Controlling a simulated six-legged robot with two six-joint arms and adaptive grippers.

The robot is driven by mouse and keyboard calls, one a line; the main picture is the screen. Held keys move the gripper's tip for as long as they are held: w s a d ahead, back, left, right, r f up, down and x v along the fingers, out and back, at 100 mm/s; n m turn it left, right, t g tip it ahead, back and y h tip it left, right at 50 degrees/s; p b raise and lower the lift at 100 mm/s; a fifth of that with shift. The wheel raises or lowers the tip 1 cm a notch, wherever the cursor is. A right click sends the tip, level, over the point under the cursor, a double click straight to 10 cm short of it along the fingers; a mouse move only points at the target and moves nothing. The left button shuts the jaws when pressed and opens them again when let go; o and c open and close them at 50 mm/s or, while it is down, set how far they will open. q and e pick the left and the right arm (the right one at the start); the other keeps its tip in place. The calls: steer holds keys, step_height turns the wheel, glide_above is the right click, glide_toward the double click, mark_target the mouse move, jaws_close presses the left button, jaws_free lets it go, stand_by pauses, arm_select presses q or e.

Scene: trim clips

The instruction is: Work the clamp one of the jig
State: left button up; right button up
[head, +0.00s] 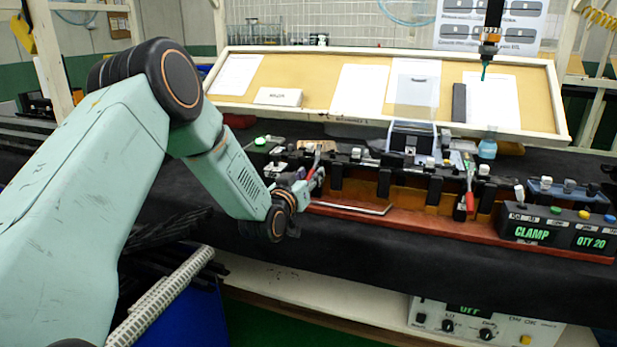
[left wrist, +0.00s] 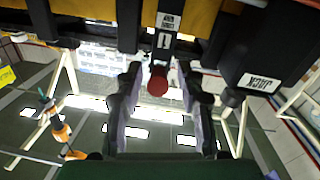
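The jig (head: 405,196) is a long orange-brown fixture with black clamp bodies on the bench. A red clamp handle (head: 314,163) rises at its left end, beside my left gripper (head: 303,184). In the left wrist view, the handle's round red end (left wrist: 157,81) lies between the two fingers of my left gripper (left wrist: 160,88). There is a gap on both sides, so the gripper is open around it. A label with a 1 (left wrist: 164,41) shows on the black part behind. Another red-handled clamp (head: 469,188) stands at the jig's right. My right gripper is not in view.
A control box reading CLAMP and QTY 20 (head: 558,234) stands at the right end. A flat metal strip (head: 350,207) lies on the jig's front ledge. A tool (head: 489,45) hangs at the upper right. A sloped board with papers (head: 312,87) is behind.

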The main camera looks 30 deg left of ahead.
arm_select(q)
steer(key=shift+w+d+f, duration=0.15)
steer(key=shift+w+f, duration=0.1)
steer(key=shift+w, duration=0.25)
steer(key=shift+c, duration=0.3)
steer(key=shift+s+r, duration=0.2)
steer(key=shift+s, duration=0.2)
steer(key=c, duration=0.4)
steer(key=shift+w, duration=0.1)
jaws_close()
